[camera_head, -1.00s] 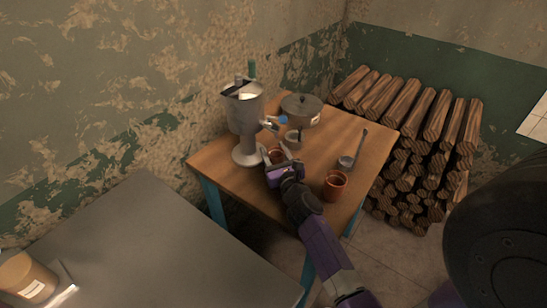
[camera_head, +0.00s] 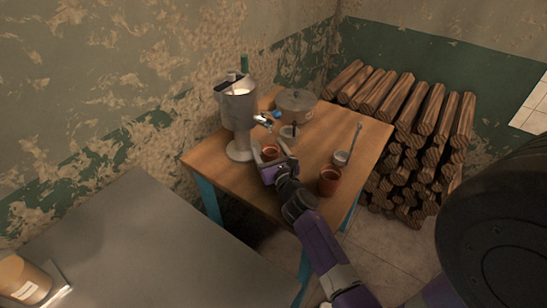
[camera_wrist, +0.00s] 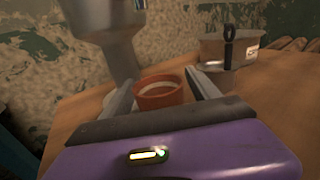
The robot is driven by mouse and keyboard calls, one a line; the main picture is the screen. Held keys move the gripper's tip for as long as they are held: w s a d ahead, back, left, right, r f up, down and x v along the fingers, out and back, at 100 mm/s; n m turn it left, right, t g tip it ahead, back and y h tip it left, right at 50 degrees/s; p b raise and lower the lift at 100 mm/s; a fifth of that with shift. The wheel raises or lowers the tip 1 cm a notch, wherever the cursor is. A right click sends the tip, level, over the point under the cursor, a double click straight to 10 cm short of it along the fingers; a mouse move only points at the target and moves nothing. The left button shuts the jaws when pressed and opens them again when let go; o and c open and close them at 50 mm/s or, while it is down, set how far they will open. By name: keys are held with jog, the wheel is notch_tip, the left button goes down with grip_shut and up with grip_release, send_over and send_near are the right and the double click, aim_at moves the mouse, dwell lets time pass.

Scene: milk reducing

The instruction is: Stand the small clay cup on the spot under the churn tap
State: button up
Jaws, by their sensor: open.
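The small clay cup (camera_head: 270,151) stands upright on the wooden table, close to the metal churn (camera_head: 240,122). My gripper (camera_head: 271,152) is open, with one finger on each side of the cup. In the wrist view the reddish-brown cup (camera_wrist: 160,94) sits between the fingertips (camera_wrist: 161,88), with visible gaps on both sides. Its rim faces up. The churn (camera_wrist: 105,38) rises behind it on the left. The cup's base is hidden by my gripper.
A larger clay cup (camera_head: 329,182) stands on the table to the right of my gripper. A ladle (camera_head: 343,157), a small grey vessel (camera_head: 289,132) and a lidded pot (camera_head: 296,104) are farther back. Firewood (camera_head: 420,125) is stacked behind the table.

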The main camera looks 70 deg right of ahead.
jog(key=b+v, duration=0.3)
jog(key=v, duration=0.8)
jog(key=shift+f, duration=0.1)
jog(key=shift+s+a, duration=0.35)
